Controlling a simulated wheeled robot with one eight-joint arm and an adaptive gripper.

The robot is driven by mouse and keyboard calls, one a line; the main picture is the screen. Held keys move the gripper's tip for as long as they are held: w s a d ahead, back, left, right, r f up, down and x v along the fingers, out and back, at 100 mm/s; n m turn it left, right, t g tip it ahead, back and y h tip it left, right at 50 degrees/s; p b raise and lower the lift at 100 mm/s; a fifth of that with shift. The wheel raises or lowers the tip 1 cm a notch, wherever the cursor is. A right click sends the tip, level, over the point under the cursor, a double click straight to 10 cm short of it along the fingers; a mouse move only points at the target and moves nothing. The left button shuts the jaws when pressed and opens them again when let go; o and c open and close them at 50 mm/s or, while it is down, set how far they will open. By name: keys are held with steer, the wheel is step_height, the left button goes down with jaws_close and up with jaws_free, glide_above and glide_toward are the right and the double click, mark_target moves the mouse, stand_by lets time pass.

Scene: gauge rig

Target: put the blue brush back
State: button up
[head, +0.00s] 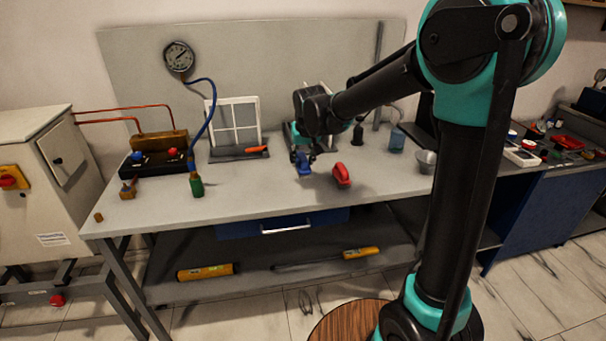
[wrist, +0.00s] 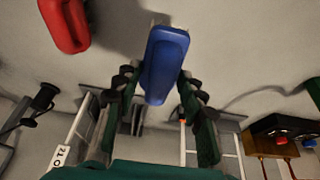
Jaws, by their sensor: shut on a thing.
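My gripper (head: 301,153) is shut on the blue brush (head: 304,168) over the middle of the bench. In the wrist view the blue brush (wrist: 163,65) sits between the two green fingers of my gripper (wrist: 157,82), its far end pointing away from the palm. Whether it touches the bench or hangs just above it, I cannot tell. A red brush-like piece (head: 342,175) lies on the bench just right of the gripper, apart from it. It also shows at the upper left of the wrist view (wrist: 66,22).
A white window-like frame (head: 238,117) stands at the back left, with an orange-handled tool (head: 256,149) on its base. A second frame stands behind my gripper, partly hidden. A metal cup (head: 426,161) and a blue beaker (head: 397,141) are at right.

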mark_target(303, 173)
steer(key=shift+f, duration=2.95)
steer(key=o, duration=1.1)
steer(key=shift+o, duration=0.2)
steer(key=v, duration=1.2)
steer(key=s+d+f+m, duration=0.1)
steer(key=s+d+f, duration=0.7)
steer(key=s+d, duration=0.3)
steer(key=s+d+f+m+h, duration=0.1)
steer(key=s+d+f+m, duration=0.1)
steer(key=s+d+f, duration=0.6)
steer(key=s+d, duration=0.3)
steer(key=d, duration=0.2)
steer(key=shift+d+f, duration=0.25)
steer(key=shift+d, duration=0.05)
